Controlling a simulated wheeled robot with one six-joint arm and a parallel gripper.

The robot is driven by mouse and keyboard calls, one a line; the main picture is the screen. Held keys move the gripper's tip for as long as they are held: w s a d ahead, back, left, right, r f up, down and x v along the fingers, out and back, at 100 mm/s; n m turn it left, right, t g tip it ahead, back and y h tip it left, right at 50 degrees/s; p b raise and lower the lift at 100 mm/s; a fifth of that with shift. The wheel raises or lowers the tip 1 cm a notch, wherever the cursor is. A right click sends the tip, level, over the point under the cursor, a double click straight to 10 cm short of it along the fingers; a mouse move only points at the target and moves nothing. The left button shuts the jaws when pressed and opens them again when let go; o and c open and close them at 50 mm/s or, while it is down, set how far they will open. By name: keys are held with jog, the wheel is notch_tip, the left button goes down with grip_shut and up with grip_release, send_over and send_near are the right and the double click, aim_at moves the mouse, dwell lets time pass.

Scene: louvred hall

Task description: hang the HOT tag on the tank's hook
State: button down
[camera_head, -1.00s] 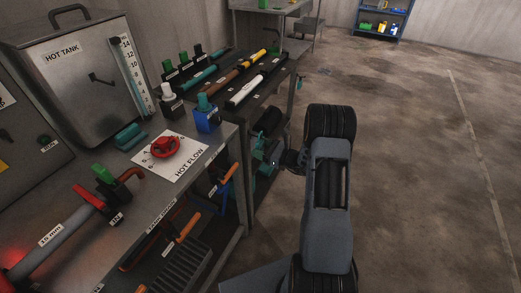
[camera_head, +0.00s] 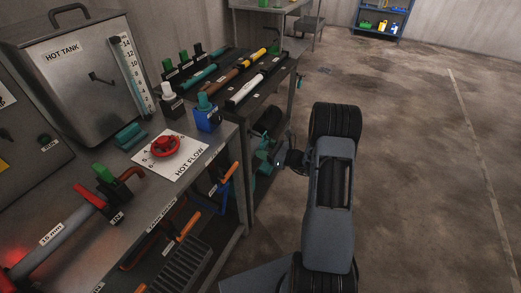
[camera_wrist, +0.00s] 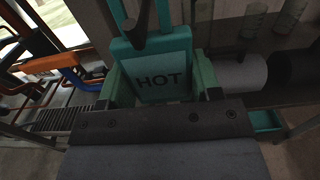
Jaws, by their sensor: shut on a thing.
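The teal HOT tag (camera_wrist: 160,58) fills the upper middle of the wrist view, its lettering facing the camera. My gripper (camera_wrist: 160,88) is shut on it, with a finger at each side edge. A dark rod with a rounded end (camera_wrist: 138,40) shows in front of the tag's top; I cannot tell whether the tag hangs on it. In the head view my gripper (camera_head: 281,160) is low beside the bench's right side, and the tag cannot be made out clearly. The metal HOT TANK (camera_head: 82,85) stands at upper left, with a small dark hook (camera_head: 102,80) on its front.
The bench (camera_head: 120,215) holds a red valve knob (camera_head: 165,146), a blue block (camera_head: 207,119) and a pipe in clamps. A darker side table (camera_head: 215,92) carries several coloured tools. Lower shelves hold orange and blue tools. The floor at right is clear.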

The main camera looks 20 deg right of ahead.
jog(key=v, duration=0.9)
jog(key=shift+s+d, duration=0.25)
jog(key=shift+s, duration=0.05)
